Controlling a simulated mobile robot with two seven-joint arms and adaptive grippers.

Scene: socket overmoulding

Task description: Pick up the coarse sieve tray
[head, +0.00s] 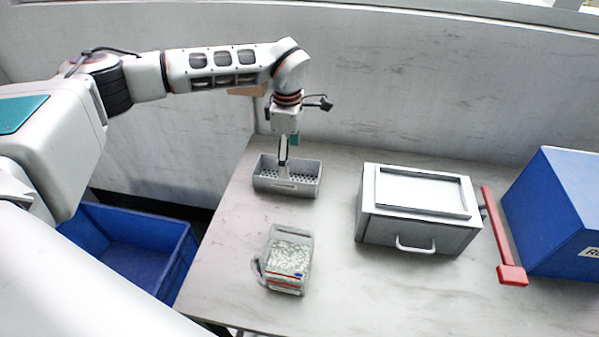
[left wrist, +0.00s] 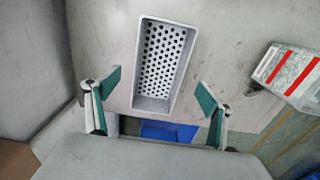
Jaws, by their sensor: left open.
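The coarse sieve tray (head: 300,188) is a grey rectangular tray with a perforated floor, standing at the back left of the table. In the left wrist view the sieve tray (left wrist: 150,104) appears empty, with round holes in its floor. My left gripper (head: 284,158) points down over the tray in the head view. In the left wrist view its fingers (left wrist: 159,90) with green pads are spread wide, one on each side of the tray, with a gap to each side wall. Nothing is between the pads but the tray. My right gripper is not in view.
A clear container of pale pellets (head: 288,255) stands in front of the tray. A grey box with a handle (head: 418,213) stands right, beside a red bar (head: 498,230) and a blue box (head: 560,215). A blue bin (head: 180,262) is left of the table (head: 225,265).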

